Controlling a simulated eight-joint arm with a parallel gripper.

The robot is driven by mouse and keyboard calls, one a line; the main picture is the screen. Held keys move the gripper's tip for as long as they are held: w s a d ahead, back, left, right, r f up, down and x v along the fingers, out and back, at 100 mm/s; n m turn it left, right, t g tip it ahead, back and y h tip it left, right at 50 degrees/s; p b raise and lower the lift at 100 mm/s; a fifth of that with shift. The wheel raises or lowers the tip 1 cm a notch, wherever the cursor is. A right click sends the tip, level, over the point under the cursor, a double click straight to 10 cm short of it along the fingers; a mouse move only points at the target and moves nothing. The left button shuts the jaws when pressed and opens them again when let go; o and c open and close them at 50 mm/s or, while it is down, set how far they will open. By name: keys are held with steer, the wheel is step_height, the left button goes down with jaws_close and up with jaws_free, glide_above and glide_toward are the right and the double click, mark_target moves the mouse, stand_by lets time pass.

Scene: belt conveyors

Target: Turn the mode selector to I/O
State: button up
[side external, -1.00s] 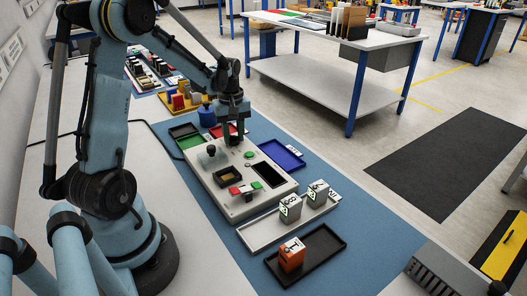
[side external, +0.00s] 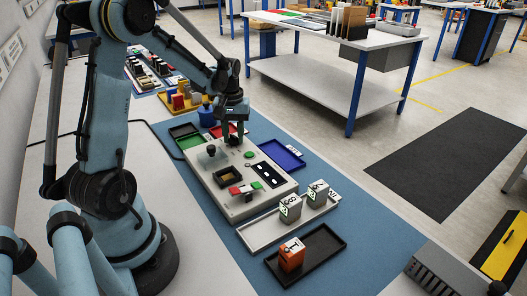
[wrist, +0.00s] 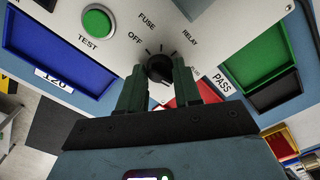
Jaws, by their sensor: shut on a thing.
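The mode selector is a round black knob (wrist: 158,68) on the light panel of the test station (side external: 225,205). Its printed labels OFF, FUSE and RELAY show around it in the wrist view; the I/O label cannot be read clearly. My gripper (side external: 230,140) points down at the far end of the panel. In the wrist view its two dark green fingers are on either side of the knob, shut on it. The knob's pointer direction is hard to tell. In the side view the knob is hidden by my gripper.
A green TEST button (wrist: 97,22) is beside the selector. A blue tray (wrist: 55,58), a green tray (wrist: 262,55) and a partly hidden red tray (wrist: 187,92) lie around the panel. A grey tray (side external: 255,240) holds two blocks; a black tray (side external: 325,245) holds an orange one.

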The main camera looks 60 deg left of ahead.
mark_target(234, 136)
steer(key=o, duration=1)
steer(key=shift+o, duration=0.2)
step_height(234, 136, up, 12)
steer(key=s+d+m+t, duration=0.1)
steer(key=d+m+t, duration=0.1)
steer(key=d, duration=0.5)
steer(key=s+d+f+m+t, duration=0.1)
steer(key=s+d+m+t, duration=0.1)
steer(key=d+m, duration=0.3)
steer(key=s+d+m+t, duration=0.2)
steer(key=d+m+t, duration=0.1)
steer(key=d, duration=0.8)
steer(key=shift+s+f+m, duration=0.15)
steer(key=shift+f+m, duration=0.1)
steer(key=shift+m, duration=0.15)
